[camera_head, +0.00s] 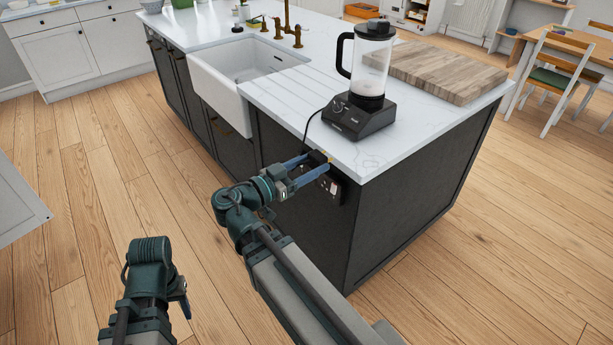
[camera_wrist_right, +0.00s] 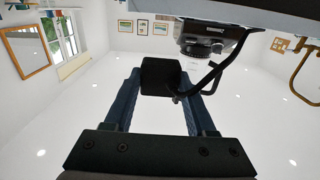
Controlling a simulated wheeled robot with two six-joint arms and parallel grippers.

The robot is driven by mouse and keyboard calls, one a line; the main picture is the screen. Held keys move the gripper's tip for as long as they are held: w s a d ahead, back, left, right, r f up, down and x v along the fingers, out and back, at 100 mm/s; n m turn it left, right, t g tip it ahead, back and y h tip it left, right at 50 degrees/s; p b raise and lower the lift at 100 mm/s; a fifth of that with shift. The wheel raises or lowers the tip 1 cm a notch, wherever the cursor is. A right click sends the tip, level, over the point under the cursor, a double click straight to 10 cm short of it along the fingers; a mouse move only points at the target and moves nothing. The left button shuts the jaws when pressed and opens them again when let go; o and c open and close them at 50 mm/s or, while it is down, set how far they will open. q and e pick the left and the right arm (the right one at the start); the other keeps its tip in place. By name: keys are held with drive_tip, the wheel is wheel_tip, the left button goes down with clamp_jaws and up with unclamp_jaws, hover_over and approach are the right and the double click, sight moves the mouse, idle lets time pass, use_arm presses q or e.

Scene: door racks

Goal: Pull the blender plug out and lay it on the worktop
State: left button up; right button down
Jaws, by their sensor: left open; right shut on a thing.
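The black blender plug (camera_head: 317,158) is between the blue fingers of my right gripper (camera_head: 318,167), by the front face of the island just below the worktop edge. In the right wrist view the plug (camera_wrist_right: 160,77) fills the gap between the fingertips, with bare wall behind it and no socket seen there. A black socket unit (camera_head: 331,188) is on the island's front, partly behind the fingers. The cord (camera_head: 307,128) runs to the blender (camera_head: 365,90) on the white worktop (camera_head: 280,100). My left gripper (camera_head: 184,301) is low at lower left, open and empty.
A wooden chopping board (camera_head: 435,70) lies behind the blender. A white sink (camera_head: 235,75) with brass taps is to its left. The worktop in front of the sink and beside the blender is bare. The wooden floor around the island is clear.

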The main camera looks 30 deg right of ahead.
drive_tip(key=y+p, duration=0.1)
drive_tip(key=p, duration=0.1)
drive_tip(key=r+y+p, duration=0.1)
drive_tip(key=p, duration=0.2)
drive_tip(key=shift+f+y+p, duration=0.4)
drive_tip(key=shift+y+p, duration=0.3)
drive_tip(key=shift+p, duration=0.15)
drive_tip(key=shift+f, duration=0.15)
hover_over(364, 155)
idle(1.8)
idle(0.4)
drive_tip(key=shift+f+b, duration=1.75)
drive_tip(key=shift+b, duration=0.15)
